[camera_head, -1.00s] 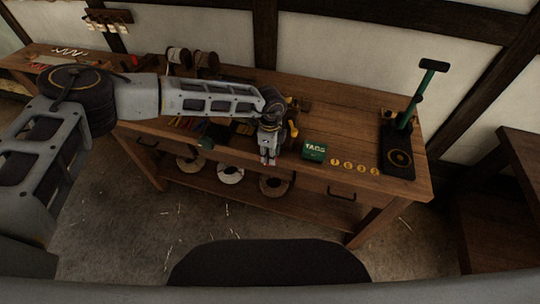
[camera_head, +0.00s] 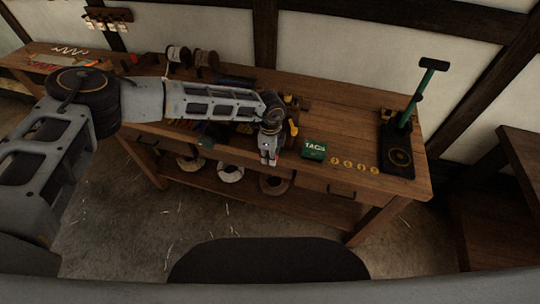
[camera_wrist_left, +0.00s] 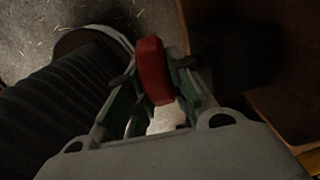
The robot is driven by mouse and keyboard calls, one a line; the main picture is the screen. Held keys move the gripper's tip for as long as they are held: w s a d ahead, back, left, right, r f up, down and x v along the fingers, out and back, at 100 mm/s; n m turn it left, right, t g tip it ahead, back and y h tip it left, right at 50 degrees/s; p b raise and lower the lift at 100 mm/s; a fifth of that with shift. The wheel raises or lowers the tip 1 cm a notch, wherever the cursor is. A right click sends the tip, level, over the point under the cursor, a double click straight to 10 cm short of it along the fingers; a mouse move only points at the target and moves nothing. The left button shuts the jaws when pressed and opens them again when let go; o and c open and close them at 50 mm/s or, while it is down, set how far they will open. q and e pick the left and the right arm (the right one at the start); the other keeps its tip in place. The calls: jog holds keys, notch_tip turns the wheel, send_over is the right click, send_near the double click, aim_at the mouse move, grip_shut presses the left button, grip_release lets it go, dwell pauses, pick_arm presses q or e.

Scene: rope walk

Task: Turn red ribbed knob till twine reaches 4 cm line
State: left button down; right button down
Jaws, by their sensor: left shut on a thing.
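The red knob (camera_wrist_left: 151,68) shows in the left wrist view between the two fingers of my left gripper (camera_wrist_left: 157,72). The fingers are closed on its sides; its ribs are too dark to make out. In the head view my left gripper (camera_head: 268,160) is at the front edge of the workbench (camera_head: 350,140), pointing down, and it hides the knob there. I cannot make out the twine or the 4 cm line in either view. My right gripper is in neither view.
A green box marked TAGS (camera_head: 314,150) stands just right of my gripper, with several yellow discs (camera_head: 362,166) beyond it. A black stand with a green handle (camera_head: 405,118) is at the bench's right end. Spools (camera_head: 206,60) stand at the back. Coils (camera_head: 230,172) lie on the lower shelf.

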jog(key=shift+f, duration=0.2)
pick_arm(q)
jog(key=shift+d+f+t+y+b, duration=0.15)
jog(key=shift+t+y+b, duration=0.15)
jog(key=shift+y+b, duration=0.6)
jog(key=shift+d+f+t+y+b, duration=0.1)
jog(key=shift+t+y+b, duration=0.2)
jog(key=shift+y+b, duration=0.6)
jog(key=shift+b, duration=0.8)
jog(key=y+b, duration=0.2)
jog(key=b, duration=0.1)
jog(key=shift+f+t, duration=0.15)
jog(key=shift+t, duration=0.25)
jog(key=shift+y+b, duration=0.4)
jog(key=shift+b, duration=0.1)
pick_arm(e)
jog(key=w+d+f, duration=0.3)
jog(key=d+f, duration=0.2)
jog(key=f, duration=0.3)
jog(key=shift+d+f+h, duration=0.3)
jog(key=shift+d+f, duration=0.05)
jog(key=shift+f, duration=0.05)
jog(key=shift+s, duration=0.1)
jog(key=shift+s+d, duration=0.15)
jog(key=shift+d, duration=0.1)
